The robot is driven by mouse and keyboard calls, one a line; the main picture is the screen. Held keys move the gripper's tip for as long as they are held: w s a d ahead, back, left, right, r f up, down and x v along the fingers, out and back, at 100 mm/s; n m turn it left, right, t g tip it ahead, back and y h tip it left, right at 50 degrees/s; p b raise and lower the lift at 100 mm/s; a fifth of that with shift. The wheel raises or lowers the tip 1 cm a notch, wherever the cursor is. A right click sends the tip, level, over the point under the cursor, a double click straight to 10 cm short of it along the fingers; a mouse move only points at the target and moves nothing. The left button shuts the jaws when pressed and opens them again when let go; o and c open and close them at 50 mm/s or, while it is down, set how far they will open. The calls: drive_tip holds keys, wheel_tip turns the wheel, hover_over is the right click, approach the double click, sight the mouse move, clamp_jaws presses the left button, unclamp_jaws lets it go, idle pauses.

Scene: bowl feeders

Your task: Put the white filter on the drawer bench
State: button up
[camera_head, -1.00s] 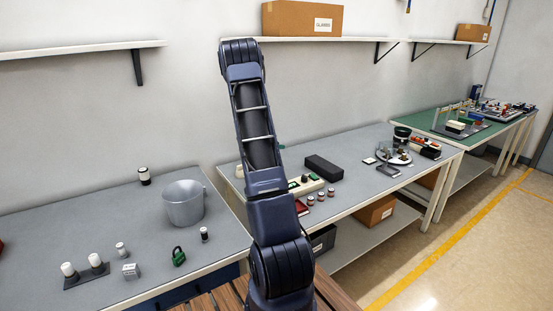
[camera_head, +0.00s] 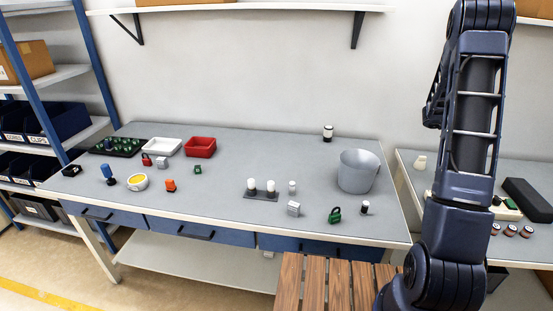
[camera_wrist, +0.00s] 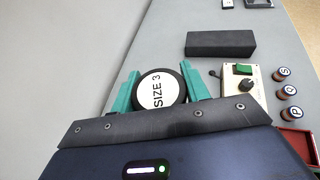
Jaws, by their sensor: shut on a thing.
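My gripper (camera_wrist: 159,82) shows in the wrist view, its teal fingers shut on the white filter (camera_wrist: 160,92). The filter is a round thing with a white face marked SIZE 3 and a dark rim; its lower part is hidden. It is above the grey bench with the black block. The drawer bench (camera_head: 225,185) stands in the middle of the head view, with a grey top and blue drawers. The gripper and held filter are not visible in the head view, where my arm stands at the right.
Bare top lies between the red tray and bucket. A wooden slatted surface (camera_head: 315,285) is in front.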

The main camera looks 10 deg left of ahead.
drive_tip(key=a+r+n+t+y, duration=0.25)
drive_tip(key=a+n+t, duration=0.25)
drive_tip(key=a, duration=3)
drive_tip(key=s+a+n+t+y, duration=0.15)
drive_tip(key=s+a, duration=0.35)
drive_tip(key=a, duration=0.5)
drive_tip(key=s+a+r+n+t+y, duration=0.1)
drive_tip(key=s+a+n+y, duration=0.1)
drive_tip(key=s+a, duration=0.5)
drive_tip(key=s+a+n+t+y, duration=0.15)
drive_tip(key=s+a, duration=0.25)
drive_tip(key=a, duration=0.8)
drive_tip(key=shift+g, duration=0.4)
drive_tip(key=f, duration=1.9)
drive_tip(key=shift+w+f, duration=0.2)
drive_tip(key=shift+f, duration=0.15)
drive_tip(key=o, duration=0.6)
drive_tip(key=shift+f, duration=0.15)
drive_tip(key=shift+c, duration=0.2)
drive_tip(key=o, duration=0.4)
